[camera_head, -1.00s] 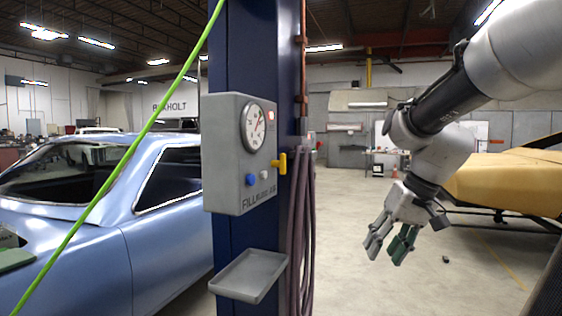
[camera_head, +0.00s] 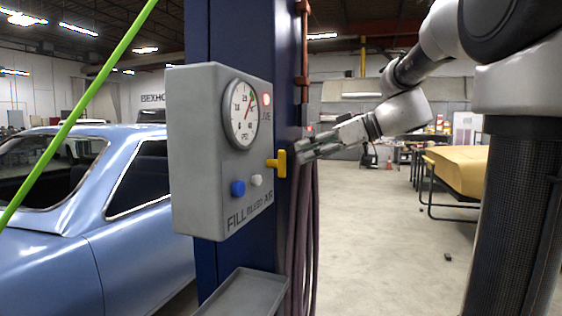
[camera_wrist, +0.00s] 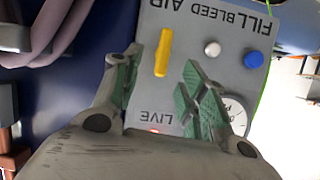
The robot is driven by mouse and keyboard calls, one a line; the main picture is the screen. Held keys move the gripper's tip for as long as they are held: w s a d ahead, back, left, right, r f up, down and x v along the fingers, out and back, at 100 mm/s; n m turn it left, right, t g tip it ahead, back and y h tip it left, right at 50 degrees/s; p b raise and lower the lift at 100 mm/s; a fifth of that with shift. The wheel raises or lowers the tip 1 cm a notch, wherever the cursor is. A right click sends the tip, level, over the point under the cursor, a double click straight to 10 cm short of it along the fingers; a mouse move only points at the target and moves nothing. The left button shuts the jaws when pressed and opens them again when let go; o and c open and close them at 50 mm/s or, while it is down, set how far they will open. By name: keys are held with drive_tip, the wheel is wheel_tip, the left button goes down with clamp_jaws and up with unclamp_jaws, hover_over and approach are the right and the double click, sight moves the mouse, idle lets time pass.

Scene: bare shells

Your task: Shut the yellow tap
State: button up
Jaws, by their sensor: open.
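The yellow tap (camera_head: 282,163) sticks out from the right side of the grey panel box, its handle bar upright in the head view. In the wrist view the yellow tap (camera_wrist: 162,52) lies between and just beyond my two green-padded fingers. My gripper (camera_head: 303,151) is open and level with the tap, just to its right in the head view. In the wrist view my gripper (camera_wrist: 163,62) has one finger on each side of the tap's line. I cannot tell whether either finger touches it.
The grey box (camera_head: 200,150) carries a gauge (camera_head: 241,114), a lit red lamp (camera_head: 267,99), a blue button (camera_head: 238,188) and a white button (camera_head: 256,180). It hangs on a blue post (camera_head: 216,265). Hoses (camera_head: 302,235) hang below my gripper. A tray (camera_head: 245,294) juts out below.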

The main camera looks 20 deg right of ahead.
sight(282, 162)
drive_tip(key=shift+n, duration=0.7)
drive_tip(key=x, duration=0.7)
drive_tip(key=shift+w+a+f, duration=0.1)
drive_tip(key=shift+a+f, duration=0.05)
drive_tip(key=shift+a, duration=0.25)
clamp_jaws()
